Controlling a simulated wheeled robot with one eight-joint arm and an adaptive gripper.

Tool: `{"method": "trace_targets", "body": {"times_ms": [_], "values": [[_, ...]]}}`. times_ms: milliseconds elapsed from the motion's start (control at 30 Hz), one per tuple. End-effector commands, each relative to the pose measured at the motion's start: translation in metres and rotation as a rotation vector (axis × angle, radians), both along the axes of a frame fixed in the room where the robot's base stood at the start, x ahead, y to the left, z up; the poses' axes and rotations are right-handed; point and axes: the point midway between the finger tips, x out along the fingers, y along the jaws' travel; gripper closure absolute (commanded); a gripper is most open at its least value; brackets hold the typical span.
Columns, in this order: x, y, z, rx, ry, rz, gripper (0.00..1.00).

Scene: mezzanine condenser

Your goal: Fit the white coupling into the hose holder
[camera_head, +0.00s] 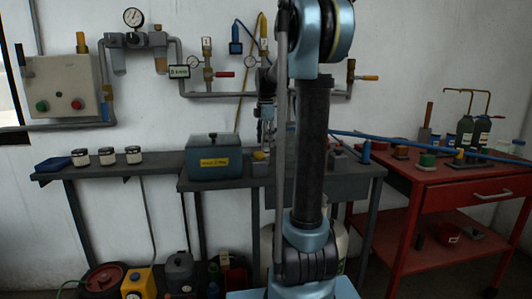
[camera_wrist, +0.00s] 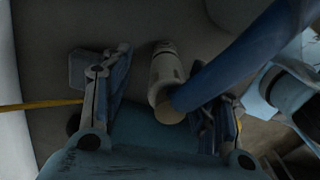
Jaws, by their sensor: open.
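A white, ribbed cylinder that looks like the white coupling (camera_wrist: 164,68) lies between the fingers of my gripper (camera_wrist: 160,105) in the wrist view. The fingers stand apart on either side of it, and I cannot tell whether either touches it. A thick blue hose (camera_wrist: 238,62) runs from the coupling's near end to the upper right, passing in front of the right finger. In the head view my gripper (camera_head: 266,118) hangs above the dark bench, partly hidden by my arm. The blue hose (camera_head: 430,147) stretches right from there. I cannot make out the hose holder.
A teal box (camera_head: 213,160) and several white-lidded jars (camera_head: 107,157) stand on the dark bench to the left. A red table (camera_head: 445,185) with bottles and blocks stands at the right. Pipes and valves (camera_head: 208,68) line the wall behind.

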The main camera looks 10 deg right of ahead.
Motion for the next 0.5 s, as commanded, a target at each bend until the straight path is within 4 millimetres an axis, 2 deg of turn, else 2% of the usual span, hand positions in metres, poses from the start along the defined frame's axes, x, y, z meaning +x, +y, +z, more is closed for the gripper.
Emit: {"method": "trace_targets", "body": {"times_ms": [167,500], "values": [[-0.001,0.000,-0.009,0.000,0.000,0.000,0.45],[-0.007,0.002,-0.049,0.000,0.000,0.000,0.45]]}}
